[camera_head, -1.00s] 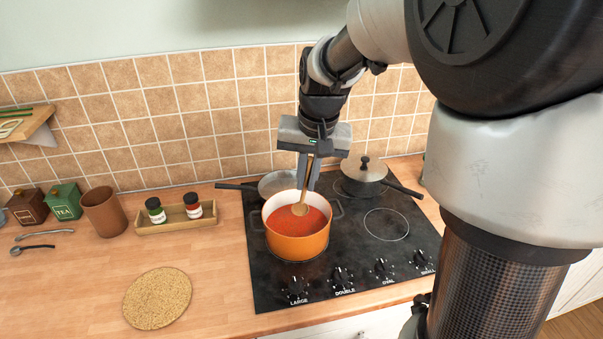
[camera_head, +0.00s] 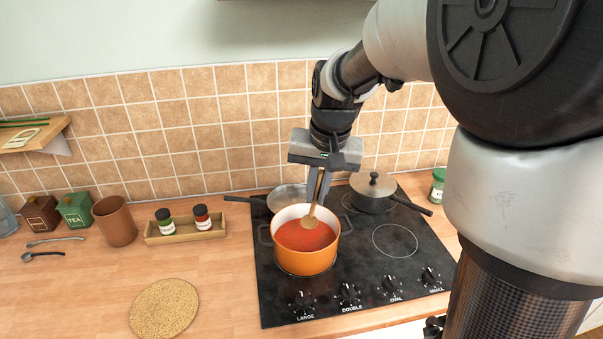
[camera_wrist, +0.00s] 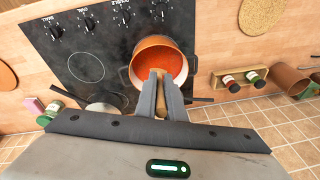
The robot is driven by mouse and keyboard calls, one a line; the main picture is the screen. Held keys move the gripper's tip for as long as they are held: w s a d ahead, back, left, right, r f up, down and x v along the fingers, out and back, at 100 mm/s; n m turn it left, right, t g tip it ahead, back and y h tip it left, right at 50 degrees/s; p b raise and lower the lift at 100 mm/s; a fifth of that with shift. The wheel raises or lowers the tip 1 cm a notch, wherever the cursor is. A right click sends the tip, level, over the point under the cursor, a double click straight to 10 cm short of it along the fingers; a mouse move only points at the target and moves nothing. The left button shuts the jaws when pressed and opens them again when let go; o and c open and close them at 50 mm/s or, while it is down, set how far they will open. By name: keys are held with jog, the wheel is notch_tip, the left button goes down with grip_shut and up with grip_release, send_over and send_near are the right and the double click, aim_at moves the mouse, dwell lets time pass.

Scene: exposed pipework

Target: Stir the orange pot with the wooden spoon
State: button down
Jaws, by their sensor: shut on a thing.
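The orange pot (camera_head: 304,258) stands on the black hob, on its front left area, and holds red sauce (camera_head: 300,238). It also shows in the wrist view (camera_wrist: 146,46). The wooden spoon (camera_head: 310,222) is held nearly upright, with its bowl at the sauce towards the right of the pot. Whether the tip is under the surface is hard to tell. My gripper (camera_head: 319,186) is shut on the spoon's handle above the pot's back rim. In the wrist view my fingers (camera_wrist: 161,98) close around the handle and hide part of it.
A grey lidded pot (camera_head: 373,192) and a pan (camera_head: 287,197) stand behind on the hob (camera_head: 385,270). A tray (camera_head: 186,231) with two spice jars, a brown cup (camera_head: 115,221) and a cork mat (camera_head: 164,308) lie left. The tiled wall is close behind.

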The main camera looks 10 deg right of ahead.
notch_tip(320, 180, up, 3)
jog(key=shift+f+p, duration=0.1)
jog(key=shift+p, duration=0.95)
jog(key=shift+r, duration=1.1)
jog(key=shift+f, duration=0.1)
